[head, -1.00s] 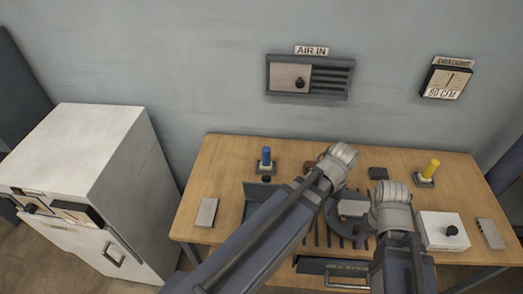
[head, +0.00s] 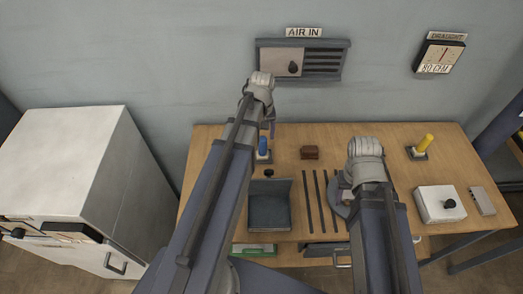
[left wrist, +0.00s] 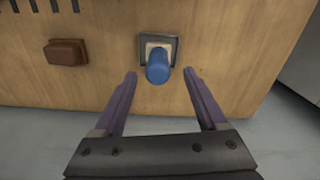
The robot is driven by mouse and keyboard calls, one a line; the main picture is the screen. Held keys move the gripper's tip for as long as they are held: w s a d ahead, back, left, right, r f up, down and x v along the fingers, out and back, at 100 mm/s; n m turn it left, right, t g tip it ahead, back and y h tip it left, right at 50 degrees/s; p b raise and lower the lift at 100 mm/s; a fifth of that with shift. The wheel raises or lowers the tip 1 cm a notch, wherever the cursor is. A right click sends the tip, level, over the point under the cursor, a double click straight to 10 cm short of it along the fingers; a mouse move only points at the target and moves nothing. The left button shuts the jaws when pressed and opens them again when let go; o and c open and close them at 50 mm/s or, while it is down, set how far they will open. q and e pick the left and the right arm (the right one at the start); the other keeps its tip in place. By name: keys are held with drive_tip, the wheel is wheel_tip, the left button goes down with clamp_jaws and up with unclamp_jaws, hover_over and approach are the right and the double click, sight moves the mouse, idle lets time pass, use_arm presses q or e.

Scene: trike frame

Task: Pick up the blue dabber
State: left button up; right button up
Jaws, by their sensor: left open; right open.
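The blue dabber (head: 263,146) stands upright in a small square holder (head: 264,158) near the back left of the wooden table. In the left wrist view the blue dabber (left wrist: 158,68) sits between the tips of my left gripper (left wrist: 160,74), seen from above. My left gripper (head: 268,127) is open, its fingers apart on either side of the dabber in that view; I cannot tell how far above it they are. My right gripper (head: 352,186) is open over the table's middle right, its fingers mostly hidden by its wrist.
A brown block (head: 310,152) lies right of the dabber. A dark open tray (head: 269,207) and several dark bars (head: 314,203) lie in front. A yellow dabber (head: 424,143) and a white box with a knob (head: 433,205) stand at right. The wall is close behind.

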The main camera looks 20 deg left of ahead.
sight(263, 147)
use_arm(q)
drive_tip(key=shift+f+b, duration=0.4)
drive_tip(key=shift+f, duration=0.35)
use_arm(e)
drive_tip(key=shift+f, duration=0.8)
use_arm(q)
drive_tip(key=shift+d, duration=0.1)
wheel_tip(263, 147, down, 5)
drive_tip(key=b, duration=0.5)
drive_tip(key=shift+d+f, duration=0.15)
use_arm(e)
wheel_tip(263, 147, down, 5)
drive_tip(key=shift+f, duration=0.15)
use_arm(q)
drive_tip(key=shift+c, duration=0.2)
clamp_jaws()
